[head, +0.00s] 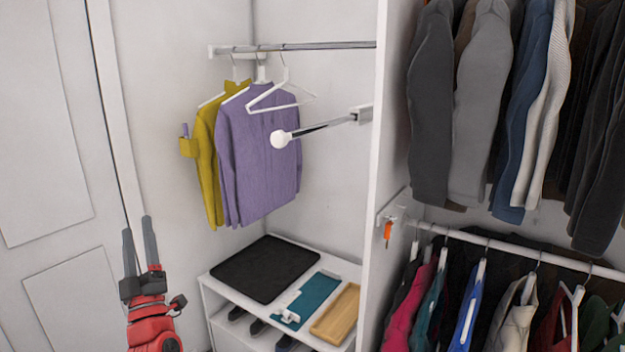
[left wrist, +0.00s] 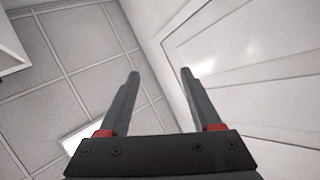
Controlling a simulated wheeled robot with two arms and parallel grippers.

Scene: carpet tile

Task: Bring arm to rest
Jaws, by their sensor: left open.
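My left gripper (head: 139,237) is raised at the lower left of the head view, with its red wrist below it and its fingers pointing up. It is in front of the white panelled door. In the left wrist view the two dark fingers (left wrist: 158,80) are apart with nothing between them. My right gripper is not in view.
A yellow garment (head: 205,150) and a purple one (head: 258,150) hang from a rail (head: 300,46). Below is a white shelf with a black mat (head: 265,268), a teal item (head: 312,296) and a wooden tray (head: 337,313). A divider (head: 385,120) separates more clothes.

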